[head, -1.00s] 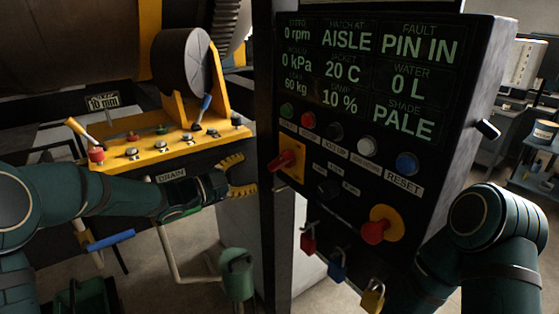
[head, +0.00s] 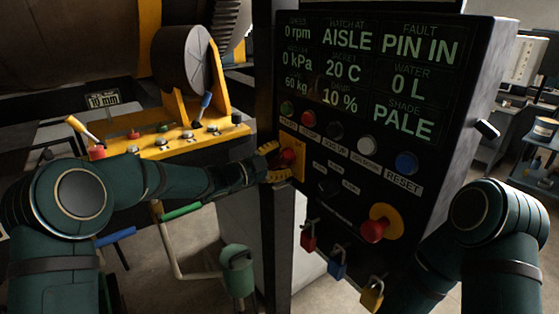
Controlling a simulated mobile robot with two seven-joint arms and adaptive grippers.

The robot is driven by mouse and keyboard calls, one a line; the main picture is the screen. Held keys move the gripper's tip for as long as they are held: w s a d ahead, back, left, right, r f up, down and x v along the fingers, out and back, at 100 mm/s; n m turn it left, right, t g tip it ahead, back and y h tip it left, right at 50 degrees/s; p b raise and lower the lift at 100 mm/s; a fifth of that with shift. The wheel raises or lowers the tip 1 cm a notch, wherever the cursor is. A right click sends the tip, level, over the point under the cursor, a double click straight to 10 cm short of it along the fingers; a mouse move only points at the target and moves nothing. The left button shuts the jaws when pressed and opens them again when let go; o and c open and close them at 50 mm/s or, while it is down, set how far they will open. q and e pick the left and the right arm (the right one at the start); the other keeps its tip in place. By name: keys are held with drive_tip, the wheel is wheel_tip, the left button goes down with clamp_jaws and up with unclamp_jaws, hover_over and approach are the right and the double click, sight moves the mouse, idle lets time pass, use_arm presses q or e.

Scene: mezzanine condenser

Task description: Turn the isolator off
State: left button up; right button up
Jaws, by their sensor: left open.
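The isolator is a red rotary handle (head: 289,155) on a yellow plate (head: 299,168) at the left edge of the black control panel (head: 440,150). My left gripper (head: 275,163) is open with its yellow fingers at the handle, one above and one below its left side. The fingers and plate edge overlap in the picture, so I cannot tell whether they touch the handle. The handle's angle is partly hidden. My right arm stands at the right, in front of the panel's lower right; its gripper does not show.
Green, red, black, white and blue buttons (head: 406,163) line the panel above. A red emergency knob (head: 374,229) on a yellow disc sits lower right. Red, blue and yellow padlocks (head: 337,264) hang below. A yellow valve console (head: 160,148) stands behind my left arm.

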use_arm(q)
clamp_jaws()
use_arm(e)
drive_tip(key=shift+f, duration=0.15)
use_arm(q)
drive_tip(key=shift+m+b, duration=0.4)
drive_tip(key=shift+b, duration=0.25)
drive_tip(key=m+b, duration=1)
drive_tip(key=b, duration=0.1)
drive_tip(key=shift+f, duration=0.2)
drive_tip(key=m+b, duration=0.2)
drive_tip(key=m, duration=0.1)
drive_tip(key=shift+m+b, duration=0.3)
drive_tip(key=shift+b, duration=0.1)
drive_tip(key=shift+r+m+b, duration=0.15)
drive_tip(key=shift+m+b, duration=0.4)
drive_tip(key=shift+m, duration=1.25)
use_arm(e)
wheel_tip(320, 180, down, 16)
drive_tip(key=shift+s+a+f, duration=0.15)
drive_tip(key=shift+s+a, duration=0.05)
drive_tip(key=shift+s, duration=0.25)
